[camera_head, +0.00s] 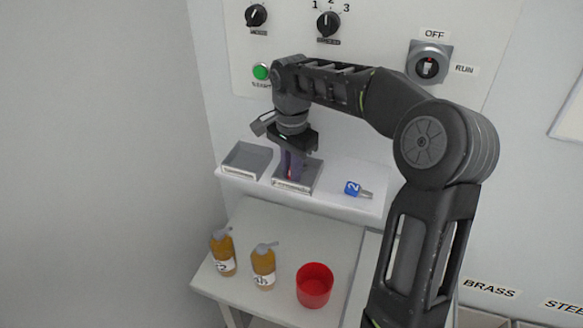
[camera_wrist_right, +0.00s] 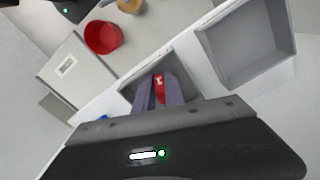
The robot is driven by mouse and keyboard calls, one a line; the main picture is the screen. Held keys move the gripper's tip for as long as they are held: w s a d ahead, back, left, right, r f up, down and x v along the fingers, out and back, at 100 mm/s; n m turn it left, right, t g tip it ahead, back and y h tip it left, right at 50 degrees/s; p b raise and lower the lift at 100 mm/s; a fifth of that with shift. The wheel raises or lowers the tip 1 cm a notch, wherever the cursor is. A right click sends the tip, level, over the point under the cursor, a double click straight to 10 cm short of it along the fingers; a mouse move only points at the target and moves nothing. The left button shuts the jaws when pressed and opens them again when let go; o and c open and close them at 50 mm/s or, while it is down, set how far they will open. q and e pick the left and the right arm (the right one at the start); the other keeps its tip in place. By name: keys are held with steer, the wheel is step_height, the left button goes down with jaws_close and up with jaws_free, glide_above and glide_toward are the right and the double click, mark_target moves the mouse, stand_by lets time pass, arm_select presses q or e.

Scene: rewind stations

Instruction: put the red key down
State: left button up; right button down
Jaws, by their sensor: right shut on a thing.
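The red key (camera_wrist_right: 159,88) is between the purple-grey fingers of my right gripper (camera_wrist_right: 158,93), which is shut on it. In the head view, my right gripper (camera_head: 291,166) points down at the right-hand grey tray (camera_head: 311,178) on the white shelf. Only a small bit of the red key (camera_head: 290,174) shows there, between the fingers. The key is over or inside that tray; I cannot tell whether it touches the bottom. The left-hand grey tray (camera_head: 247,160) is empty. My left gripper's fingers do not show.
A blue key (camera_head: 353,188) marked 2 lies on the white shelf (camera_head: 335,200), right of the trays. Two amber bottles (camera_head: 224,254) (camera_head: 263,267) and a red cup (camera_head: 314,285) stand on the lower table. A panel with knobs, a green button (camera_head: 261,71) and a switch (camera_head: 428,66) is behind.

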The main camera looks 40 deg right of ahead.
steer(key=shift+f+b, duration=0.2)
steer(key=shift+b, duration=0.1)
steer(key=c, duration=1.4)
jaws_free()
steer(key=shift+r, duration=0.2)
step_height(320, 180, up, 3)
steer(key=shift+f, duration=0.15)
step_height(320, 180, up, 2)
steer(key=shift+r+p, duration=0.2)
steer(key=shift+p, duration=0.55)
steer(key=shift+r+p, duration=0.75)
steer(key=shift+r, duration=0.5)
